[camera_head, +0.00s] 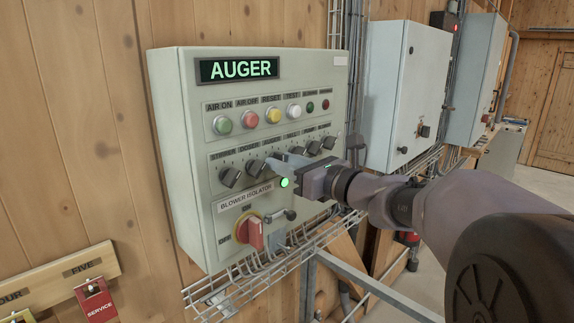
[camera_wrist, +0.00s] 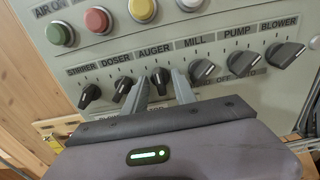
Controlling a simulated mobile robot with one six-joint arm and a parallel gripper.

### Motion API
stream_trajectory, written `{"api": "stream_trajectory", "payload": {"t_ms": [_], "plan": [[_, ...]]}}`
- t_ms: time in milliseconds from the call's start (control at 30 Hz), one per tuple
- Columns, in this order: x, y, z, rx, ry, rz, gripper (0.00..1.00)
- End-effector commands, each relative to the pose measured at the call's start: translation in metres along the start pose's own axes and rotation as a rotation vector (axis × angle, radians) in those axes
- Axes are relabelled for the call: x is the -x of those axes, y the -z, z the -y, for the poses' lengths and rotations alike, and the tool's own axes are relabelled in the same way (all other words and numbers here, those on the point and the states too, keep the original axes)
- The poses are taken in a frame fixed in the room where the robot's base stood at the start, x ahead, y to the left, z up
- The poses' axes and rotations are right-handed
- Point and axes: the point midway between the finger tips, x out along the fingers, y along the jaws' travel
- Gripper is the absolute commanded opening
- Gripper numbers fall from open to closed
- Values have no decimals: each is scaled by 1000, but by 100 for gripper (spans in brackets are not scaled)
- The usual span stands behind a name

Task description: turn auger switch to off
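The auger switch (camera_wrist: 160,79) is a black rotary knob under the AUGER label in the wrist view, third from the left in its row. Its grip stands roughly upright in that picture. My gripper (camera_wrist: 159,76) is open, with one grey finger on each side of this knob. Small gaps seem to show between fingers and knob; contact cannot be told. In the head view my gripper (camera_head: 279,165) reaches the panel from the right and largely hides the auger knob. The grey control box (camera_head: 172,130) carries a lit AUGER display (camera_head: 237,69).
The doser knob (camera_wrist: 124,89) is close to the left finger and the mill knob (camera_wrist: 203,71) close to the right one. Coloured push buttons (camera_head: 251,119) sit above the row. A red isolator handle (camera_head: 253,234) and a wire cable tray (camera_head: 262,277) are below.

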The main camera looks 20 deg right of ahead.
Motion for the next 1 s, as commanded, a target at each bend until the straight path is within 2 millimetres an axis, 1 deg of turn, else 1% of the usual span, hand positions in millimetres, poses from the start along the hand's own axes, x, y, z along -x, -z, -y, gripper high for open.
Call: {"api": "stream_trajectory", "payload": {"t_ms": [67, 167, 267, 400, 500, 600, 700, 767, 1000], "plan": [[6, 0, 1, 0, 2, 1, 33], [25, 0, 1, 1, 4, 2, 33], [54, 1, 2, 1, 6, 2, 33], [102, 2, 2, 1, 8, 1, 33], [132, 2, 2, 2, 7, 0, 33], [154, 2, 1, 0, 5, 0, 33], [168, 1, 1, 1, 3, 0, 33], [172, 1, 0, 1, 1, 0, 33], [174, 0, 0, 0, 0, 0, 33]]}}
